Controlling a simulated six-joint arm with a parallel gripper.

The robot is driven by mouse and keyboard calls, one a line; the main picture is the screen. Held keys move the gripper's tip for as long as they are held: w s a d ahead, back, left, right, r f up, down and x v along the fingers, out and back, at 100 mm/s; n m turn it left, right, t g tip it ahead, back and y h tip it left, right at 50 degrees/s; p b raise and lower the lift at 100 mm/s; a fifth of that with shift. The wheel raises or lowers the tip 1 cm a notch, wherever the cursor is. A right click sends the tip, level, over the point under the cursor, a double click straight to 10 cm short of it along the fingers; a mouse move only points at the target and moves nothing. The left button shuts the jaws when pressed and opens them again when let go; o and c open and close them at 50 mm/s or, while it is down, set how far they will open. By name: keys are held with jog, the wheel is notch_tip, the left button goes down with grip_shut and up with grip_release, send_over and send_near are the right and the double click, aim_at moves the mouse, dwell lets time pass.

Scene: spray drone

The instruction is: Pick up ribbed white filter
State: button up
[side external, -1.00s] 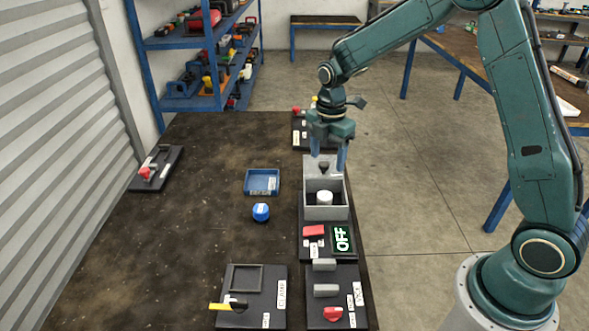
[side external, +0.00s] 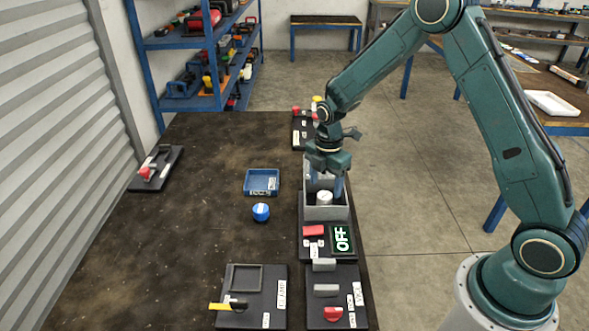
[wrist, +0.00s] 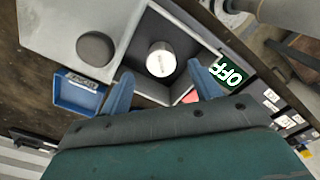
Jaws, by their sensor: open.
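The white filter (side external: 324,198) stands upright inside an open grey box (side external: 326,213) on a dark panel. In the wrist view the filter (wrist: 161,60) is a short white cylinder in the square opening of the box (wrist: 146,30), with small dark marking on its side. My gripper (side external: 325,188) is at the back of the box opening, close to the filter. In the wrist view its two blue fingers (wrist: 163,87) are spread, one on either side of the filter's near side, with nothing between them. I cannot tell whether a finger touches the box.
The table's left middle is clear.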

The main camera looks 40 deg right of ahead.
aim_at(325, 195)
jog(key=shift+s+f, duration=0.1)
jog(key=shift+f, duration=2.5)
jog(key=c, duration=1.1)
jog(key=shift+r, duration=0.15)
jog(key=shift+c, duration=0.2)
notch_tip(325, 195, up, 20)
